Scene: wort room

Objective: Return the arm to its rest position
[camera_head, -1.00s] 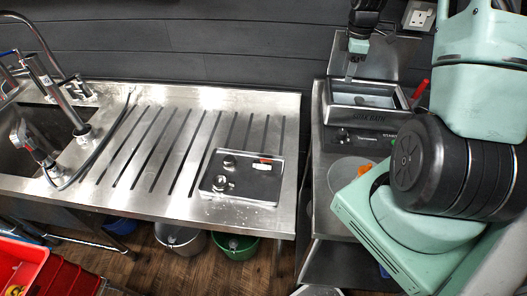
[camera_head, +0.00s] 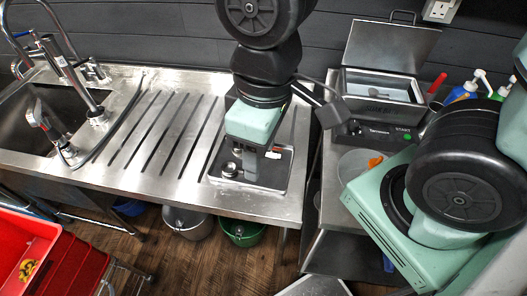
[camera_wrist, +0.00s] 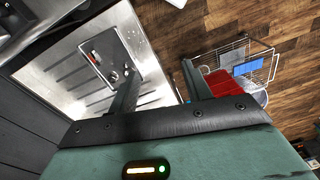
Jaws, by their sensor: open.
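The device (camera_wrist: 108,58) shows beyond the left finger. In the head view my gripper's body hides part of the device, and I cannot tell how high the fingers are above it.
A water bath with raised lid (camera_head: 375,92) stands on the side bench at right, near bottles (camera_head: 463,92). A sink with taps (camera_head: 50,110) is at left. A red crate (camera_head: 25,250) is at lower left. The ribbed board's middle is clear.

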